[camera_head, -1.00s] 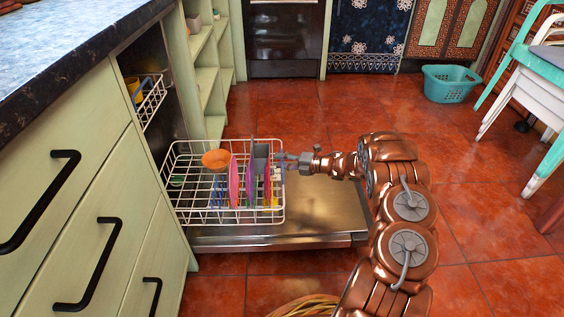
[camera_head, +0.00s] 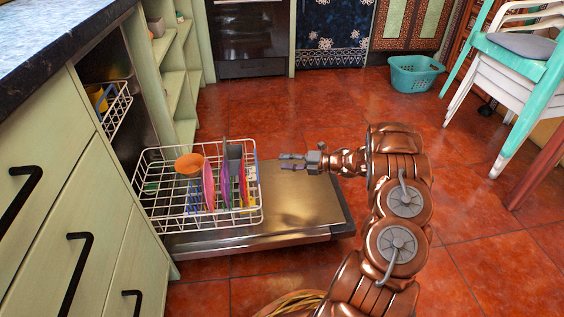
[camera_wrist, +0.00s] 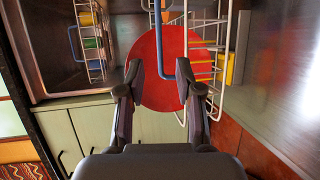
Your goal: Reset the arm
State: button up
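My gripper (camera_head: 284,162) is at the end of my bent arm, above the open dishwasher door (camera_head: 310,203) and to the right of the white wire rack (camera_head: 262,212). It is apart from the rack and empty. In the wrist view my gripper (camera_wrist: 160,72) has its two fingers spread, with a round red dish (camera_wrist: 158,95) beyond them. The rack holds an orange bowl (camera_head: 189,163), a pink plate (camera_head: 208,188) and a grey item (camera_head: 235,165).
Pale green drawers (camera_head: 75,220) with black handles stand at the left. An upper rack (camera_head: 117,108) shows inside the dishwasher. A teal basket (camera_head: 415,75) and stacked chairs (camera_head: 520,75) are at the back right. Red tiled floor is clear right of my arm.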

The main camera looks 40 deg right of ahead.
dwell(0.5)
